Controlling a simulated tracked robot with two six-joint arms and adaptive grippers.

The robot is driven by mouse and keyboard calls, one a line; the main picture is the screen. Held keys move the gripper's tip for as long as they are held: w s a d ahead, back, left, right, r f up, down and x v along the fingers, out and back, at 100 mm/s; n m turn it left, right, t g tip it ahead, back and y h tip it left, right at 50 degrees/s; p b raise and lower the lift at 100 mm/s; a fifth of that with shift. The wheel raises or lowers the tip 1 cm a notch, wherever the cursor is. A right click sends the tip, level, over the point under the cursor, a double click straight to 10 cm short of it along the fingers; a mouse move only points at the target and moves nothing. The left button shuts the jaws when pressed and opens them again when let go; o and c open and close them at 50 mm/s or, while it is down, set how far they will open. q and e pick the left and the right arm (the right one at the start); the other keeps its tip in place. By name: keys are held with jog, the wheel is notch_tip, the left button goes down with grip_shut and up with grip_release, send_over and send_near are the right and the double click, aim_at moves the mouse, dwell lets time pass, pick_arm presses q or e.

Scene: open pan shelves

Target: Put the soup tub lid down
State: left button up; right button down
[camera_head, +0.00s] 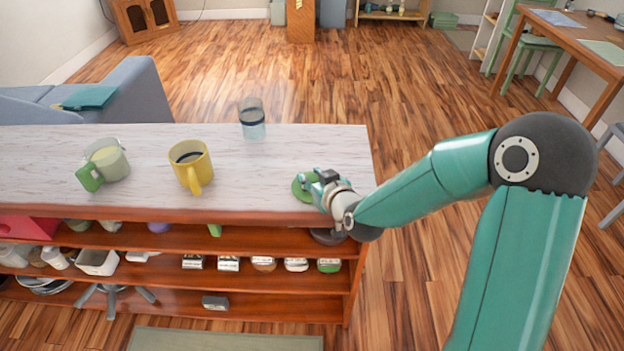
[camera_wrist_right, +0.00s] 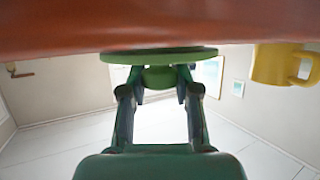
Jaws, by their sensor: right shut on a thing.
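The soup tub lid (camera_head: 301,188) is a round green disc at the right end of the shelf unit's pale top, near its front edge. In the right wrist view the lid (camera_wrist_right: 125,57) shows as a flat disc with a small knob. My right gripper (camera_head: 322,180) is shut on that knob; its fingers (camera_wrist_right: 160,76) sit on either side of it. The lid lies very close to the top; whether it touches cannot be told. My left gripper is not in view.
A yellow mug (camera_head: 190,167) with dark contents, a pale cup with a green handle (camera_head: 107,161) and a clear glass (camera_head: 252,122) stand on the pale top (camera_head: 300,142). Between the glass and lid it is clear. Shelves below hold several small containers (camera_head: 263,264).

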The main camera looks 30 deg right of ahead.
jog(key=c, duration=1.3)
grip_release()
jog(key=o, duration=0.5)
jog(key=shift+c, duration=0.2)
